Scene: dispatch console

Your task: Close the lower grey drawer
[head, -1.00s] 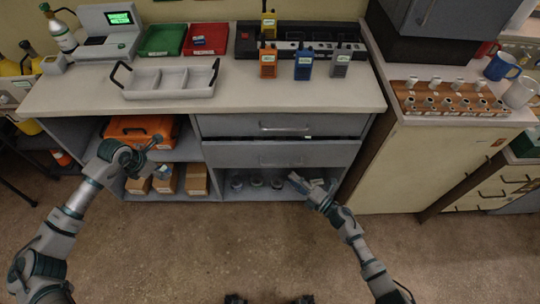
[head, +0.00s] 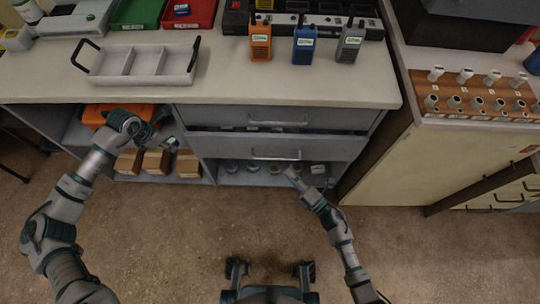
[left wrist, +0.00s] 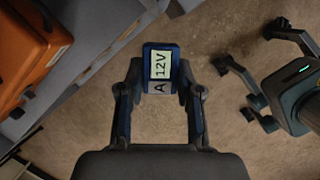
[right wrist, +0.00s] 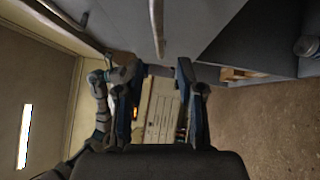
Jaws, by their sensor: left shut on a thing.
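The lower grey drawer (head: 225,146) stands pulled out a little below the upper drawer (head: 225,115), with a dark gap above its front. Its bar handle (head: 275,155) shows in the head view. A bar handle (right wrist: 157,25) on a grey front also shows in the right wrist view, ahead of the fingers. My right gripper (head: 291,173) is just below the drawer front; in the right wrist view (right wrist: 160,75) its fingers are apart and empty. Whether it touches the drawer cannot be told. My left gripper (left wrist: 160,85) is shut on a blue battery (left wrist: 160,53) labelled 12V A.
An orange case (head: 100,114) and several cardboard boxes (head: 157,162) sit on the left shelves. Small round items (head: 231,166) stand in the space under the lower drawer. The counter (head: 225,80) bears a white tray (head: 140,78) and radios (head: 305,45). The floor in front is clear.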

